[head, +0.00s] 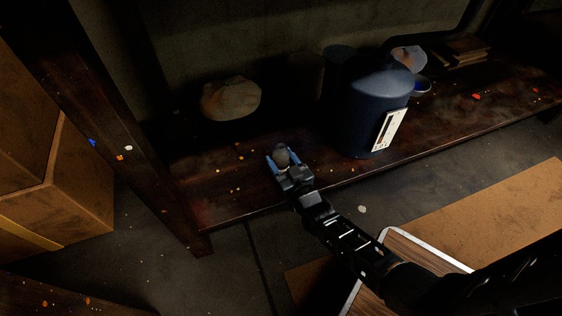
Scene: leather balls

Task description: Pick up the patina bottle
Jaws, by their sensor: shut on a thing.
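My gripper (283,160) is over the dark wooden shelf (230,195), near its front edge. Its two blue fingers are shut on a small bottle (282,154) with a dark rounded top and a paler lower part, which fits the patina bottle. The bottle sits between the fingers, and its lower end is hidden by the gripper. I cannot tell whether it touches the shelf or hangs just above it.
A large blue container (372,110) with a white label stands right of my gripper. A pale lumpy ball (231,99) lies behind to the left. A blue-rimmed bowl (421,86) is behind the container. A wooden post (125,130) and cardboard boxes (60,185) are left.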

